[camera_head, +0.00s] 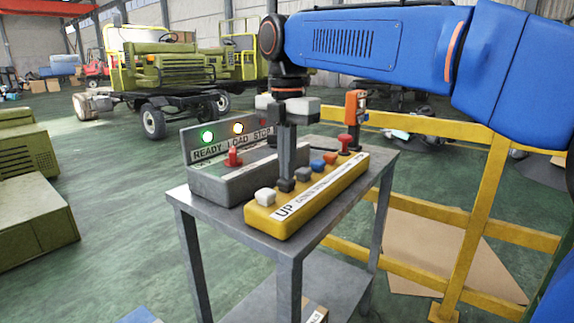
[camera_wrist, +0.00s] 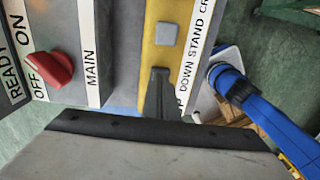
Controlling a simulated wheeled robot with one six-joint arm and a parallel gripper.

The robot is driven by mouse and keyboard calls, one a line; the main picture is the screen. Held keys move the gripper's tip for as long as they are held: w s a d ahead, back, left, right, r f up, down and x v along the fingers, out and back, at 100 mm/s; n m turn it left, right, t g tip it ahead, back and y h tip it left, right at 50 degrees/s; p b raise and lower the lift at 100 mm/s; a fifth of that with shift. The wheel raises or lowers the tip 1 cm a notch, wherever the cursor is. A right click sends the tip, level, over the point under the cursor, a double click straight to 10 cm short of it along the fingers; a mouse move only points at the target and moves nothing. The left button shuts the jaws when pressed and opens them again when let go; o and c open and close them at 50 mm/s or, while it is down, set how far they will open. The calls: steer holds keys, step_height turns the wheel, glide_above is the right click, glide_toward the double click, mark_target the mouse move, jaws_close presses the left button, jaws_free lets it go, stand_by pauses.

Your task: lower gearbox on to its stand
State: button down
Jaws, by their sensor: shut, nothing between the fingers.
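A yellow pendant (camera_head: 325,196) with a row of coloured buttons lies on a grey metal cart. Its label reads UP at the near end, and DOWN STAND shows in the wrist view. My gripper (camera_head: 286,184) is shut and empty, pointing straight down at the button row, just beyond the near white button (camera_head: 265,196). In the wrist view my gripper (camera_wrist: 160,72) is over the yellow strip beside the word DOWN, hiding what is under its tip. I cannot tell whether it touches or presses a button. I cannot make out a gearbox or stand.
A grey control box (camera_head: 225,185) stands left of the pendant, with a red knob (camera_head: 233,157), a lit green READY lamp (camera_head: 207,136) and a lit LOAD lamp (camera_head: 238,128). Yellow railing (camera_head: 480,200) runs behind the cart (camera_head: 290,258). Green vehicles stand farther back.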

stand_by(0.3)
steer(key=shift+s+f, duration=0.1)
steer(key=shift+f, duration=1.2)
stand_by(5.2)
steer(key=shift+r, duration=0.6)
step_height(320, 180, up, 14)
